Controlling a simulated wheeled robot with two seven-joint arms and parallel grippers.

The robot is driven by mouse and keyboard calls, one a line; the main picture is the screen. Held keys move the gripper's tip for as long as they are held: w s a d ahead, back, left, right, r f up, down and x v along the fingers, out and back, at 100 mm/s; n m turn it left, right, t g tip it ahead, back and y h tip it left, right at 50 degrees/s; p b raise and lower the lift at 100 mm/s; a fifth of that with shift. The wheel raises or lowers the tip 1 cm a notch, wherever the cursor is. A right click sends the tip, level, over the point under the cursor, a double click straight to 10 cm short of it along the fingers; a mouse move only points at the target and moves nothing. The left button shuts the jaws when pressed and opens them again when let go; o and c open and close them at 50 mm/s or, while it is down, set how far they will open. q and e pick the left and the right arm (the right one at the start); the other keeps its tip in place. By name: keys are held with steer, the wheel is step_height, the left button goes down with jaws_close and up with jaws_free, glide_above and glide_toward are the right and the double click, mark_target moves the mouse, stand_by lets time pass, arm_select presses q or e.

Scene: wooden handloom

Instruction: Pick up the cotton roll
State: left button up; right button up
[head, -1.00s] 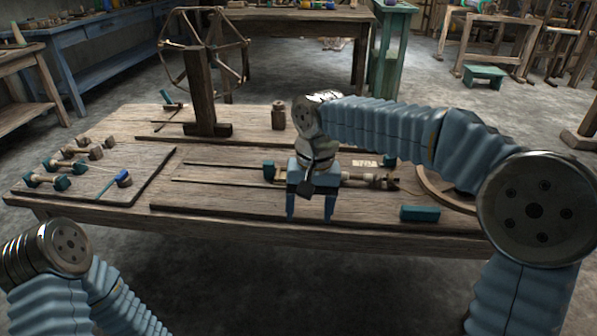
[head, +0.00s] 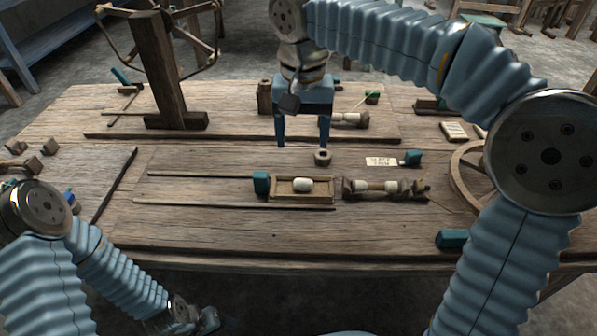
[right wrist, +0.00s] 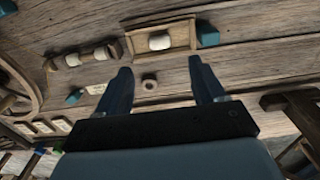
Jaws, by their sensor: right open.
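The white cotton roll (head: 303,185) lies in a small open wooden tray (head: 283,198) on the table's middle board. It also shows in the right wrist view (right wrist: 160,42), inside the tray (right wrist: 190,36). My right gripper (head: 301,146) points down, open and empty, beyond the tray and apart from the roll. In the right wrist view its fingers (right wrist: 160,70) are spread, with a small round wooden piece (right wrist: 149,84) between them in the picture. My left gripper (head: 207,320) is low at the bottom edge, and its fingers cannot be made out.
A wooden spindle with pale winding (head: 377,186) lies right of the tray. A teal block (head: 261,184) touches or nearly touches the tray's left end. A wheel (head: 468,178) is at the right and an upright post (head: 160,70) at the back left.

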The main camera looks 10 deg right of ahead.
steer(key=b, duration=0.2)
glide_above(303, 182)
steer(key=f, duration=0.7)
steer(key=shift+s+a+f, duration=0.2)
steer(key=shift+s+f, duration=0.05)
steer(key=f, duration=0.5)
steer(key=shift+w+d+f+b, duration=0.2)
steer(key=shift+w+b, duration=0.1)
steer(key=c, duration=1.1)
